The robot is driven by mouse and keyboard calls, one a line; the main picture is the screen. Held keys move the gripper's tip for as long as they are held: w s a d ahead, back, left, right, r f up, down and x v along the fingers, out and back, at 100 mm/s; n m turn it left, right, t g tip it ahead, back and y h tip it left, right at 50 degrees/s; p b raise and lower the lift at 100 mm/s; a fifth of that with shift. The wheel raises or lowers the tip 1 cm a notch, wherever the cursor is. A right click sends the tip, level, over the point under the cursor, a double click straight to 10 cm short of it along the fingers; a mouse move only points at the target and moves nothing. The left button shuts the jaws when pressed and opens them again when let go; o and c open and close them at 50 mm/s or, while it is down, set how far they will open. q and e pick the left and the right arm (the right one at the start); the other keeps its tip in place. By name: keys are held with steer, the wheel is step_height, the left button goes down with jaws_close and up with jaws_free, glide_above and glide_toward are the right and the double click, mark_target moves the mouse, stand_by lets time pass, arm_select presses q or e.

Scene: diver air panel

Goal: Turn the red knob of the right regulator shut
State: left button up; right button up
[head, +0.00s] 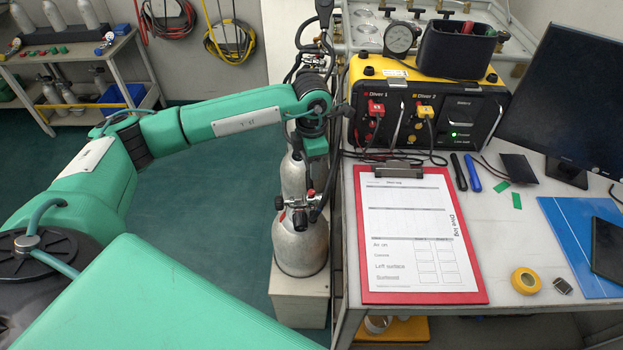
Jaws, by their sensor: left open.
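A silver tank (301,248) stands upright on a pale box left of the table, with a second silver tank (293,176) just behind it. My left arm reaches in from the left and bends down over the tanks. My left gripper (299,206) points down at the regulator, open, its fingers close to the fittings. Whether they touch or surround a knob I cannot tell; the gripper hides part of the regulator. My right gripper is not in view.
The table right of the tanks holds a red clipboard (420,291), a yellow diver panel (430,75), a monitor (567,95) and a tape roll (526,281). Black hoses (325,50) hang close to my left wrist. Green floor lies open left of the tanks.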

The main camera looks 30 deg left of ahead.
arm_select(q)
steer(key=shift+r, duration=2.2)
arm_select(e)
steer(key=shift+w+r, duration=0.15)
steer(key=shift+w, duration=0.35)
